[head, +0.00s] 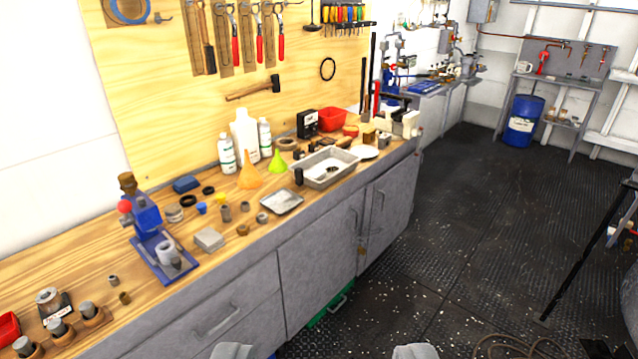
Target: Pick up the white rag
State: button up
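I cannot pick out a white rag with certainty. A flat white item (364,152) lies on the workbench right of the metal sink tray; it is too small to tell whether it is cloth or a dish. A white upright item (411,123) stands at the bench's far right end. My gripper (323,352) shows at the bottom edge as two grey fingertips set wide apart. It is open, with nothing visible between them, in front of the bench and well apart from both white items.
The wooden workbench (100,264) carries a blue press (160,240), white bottles (246,135), a metal sink tray (324,168) and small parts. Tools hang on the board behind. Dark floor (470,200) lies open to the right. A blue drum (523,122) stands at the back. A hose (515,345) lies at the bottom right.

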aim_at(317, 173)
jog(key=z, duration=0.45)
jog(key=i, duration=2.45)
jog(key=u, duration=0.85)
jog(key=i, duration=0.75)
jog(key=u, duration=0.55)
